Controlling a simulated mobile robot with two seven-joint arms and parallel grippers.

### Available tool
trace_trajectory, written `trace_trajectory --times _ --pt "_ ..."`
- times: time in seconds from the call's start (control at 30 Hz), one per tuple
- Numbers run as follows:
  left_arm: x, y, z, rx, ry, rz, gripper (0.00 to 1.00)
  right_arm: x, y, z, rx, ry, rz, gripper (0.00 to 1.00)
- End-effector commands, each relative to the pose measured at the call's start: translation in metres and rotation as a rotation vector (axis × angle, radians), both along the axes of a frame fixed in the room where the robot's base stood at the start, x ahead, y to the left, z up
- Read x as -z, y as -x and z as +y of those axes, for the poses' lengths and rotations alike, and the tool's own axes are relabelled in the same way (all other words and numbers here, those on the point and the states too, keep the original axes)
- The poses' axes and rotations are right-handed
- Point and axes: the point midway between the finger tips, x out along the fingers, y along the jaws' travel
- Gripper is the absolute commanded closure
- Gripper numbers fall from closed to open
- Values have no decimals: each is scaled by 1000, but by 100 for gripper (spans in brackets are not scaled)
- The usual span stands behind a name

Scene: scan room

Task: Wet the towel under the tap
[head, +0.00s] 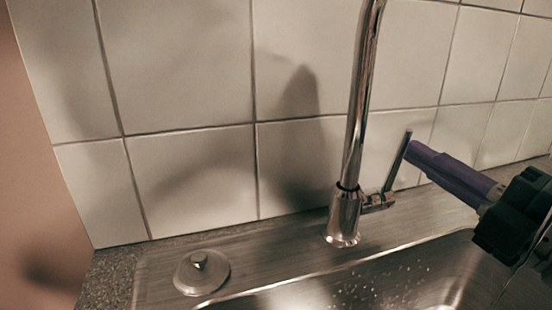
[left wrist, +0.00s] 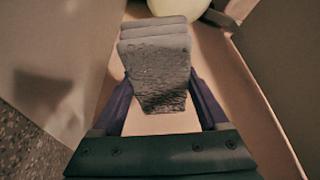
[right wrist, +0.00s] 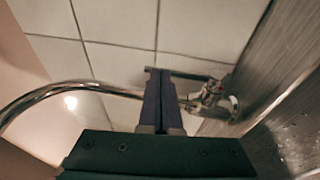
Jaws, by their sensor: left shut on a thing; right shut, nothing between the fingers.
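The chrome tap (head: 354,120) stands at the back edge of the sink (head: 265,260), its spout running out of the top of the head view. Its thin lever (head: 398,160) sticks up on the right side. My right gripper (head: 410,148) is shut and empty, its purple fingertips at the lever; I cannot tell whether they touch it. The right wrist view also shows the fingertips (right wrist: 159,72) by the lever (right wrist: 190,76). My left gripper (left wrist: 162,90) is shut on the grey folded towel (left wrist: 158,60), seen only in the left wrist view.
A white tiled wall (head: 180,70) rises close behind the tap. A round metal plug (head: 201,272) sits on the sink's left ledge. Small bright specks show in the basin (head: 400,285); I cannot tell whether they are water. A pale round object (left wrist: 180,8) lies beyond the towel.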

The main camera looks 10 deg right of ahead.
Motion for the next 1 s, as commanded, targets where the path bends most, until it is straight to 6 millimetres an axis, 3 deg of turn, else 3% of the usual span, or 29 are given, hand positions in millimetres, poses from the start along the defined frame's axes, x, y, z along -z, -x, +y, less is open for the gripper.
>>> trace_trajectory --times 0.23,0.4,1.0 --pt "-35 0 0 0 0 0 68 -15 -15 3 -1 8 82 100" --pt "-51 0 0 0 0 0 68 -12 -21 3 1 12 149 100" --pt "-49 0 0 0 0 0 68 -9 -23 2 3 11 159 100"
